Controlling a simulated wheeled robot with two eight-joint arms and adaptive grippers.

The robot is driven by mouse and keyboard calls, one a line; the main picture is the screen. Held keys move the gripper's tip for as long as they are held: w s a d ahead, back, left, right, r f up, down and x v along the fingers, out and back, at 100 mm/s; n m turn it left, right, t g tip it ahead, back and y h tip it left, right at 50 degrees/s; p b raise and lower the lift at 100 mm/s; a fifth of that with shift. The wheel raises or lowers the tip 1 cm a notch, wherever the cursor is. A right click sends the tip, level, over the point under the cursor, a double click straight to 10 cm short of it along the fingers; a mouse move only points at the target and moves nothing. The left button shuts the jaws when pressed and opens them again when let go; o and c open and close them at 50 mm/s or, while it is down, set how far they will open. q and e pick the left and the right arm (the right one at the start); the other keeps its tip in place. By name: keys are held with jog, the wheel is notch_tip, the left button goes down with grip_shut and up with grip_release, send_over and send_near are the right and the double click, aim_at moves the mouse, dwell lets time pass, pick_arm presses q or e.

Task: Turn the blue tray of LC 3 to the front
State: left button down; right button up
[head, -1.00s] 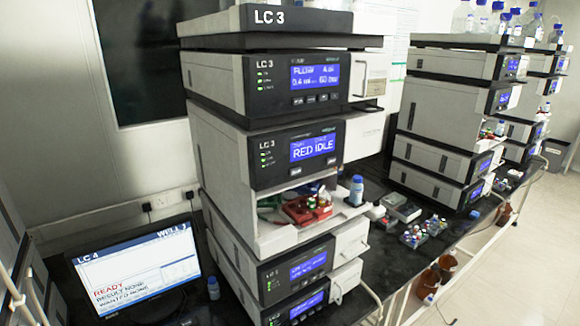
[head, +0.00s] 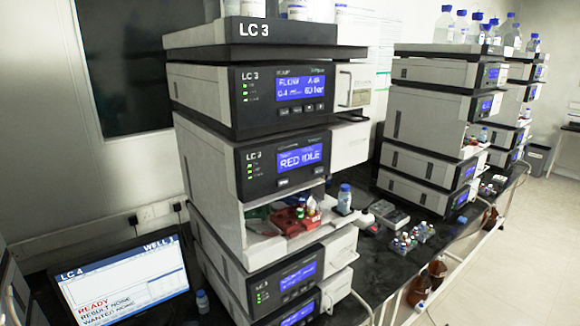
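The LC 3 stack (head: 210,165) stands on the dark bench in the middle of the head view. Its display (head: 300,156) reads "RED IDLE". Below that display is an open bay with a red tray (head: 290,226) at its front, holding several small vials. A green part (head: 257,212) shows to the left of and behind the red tray. I cannot make out a blue tray; the bay's back is shaded and partly hidden. Neither of my grippers is in view.
Racks of vials (head: 412,238) sit on the bench to the right. An LC 4 monitor (head: 125,282) stands at lower left. Another stack (head: 430,130) stands further back, with bottles on top.

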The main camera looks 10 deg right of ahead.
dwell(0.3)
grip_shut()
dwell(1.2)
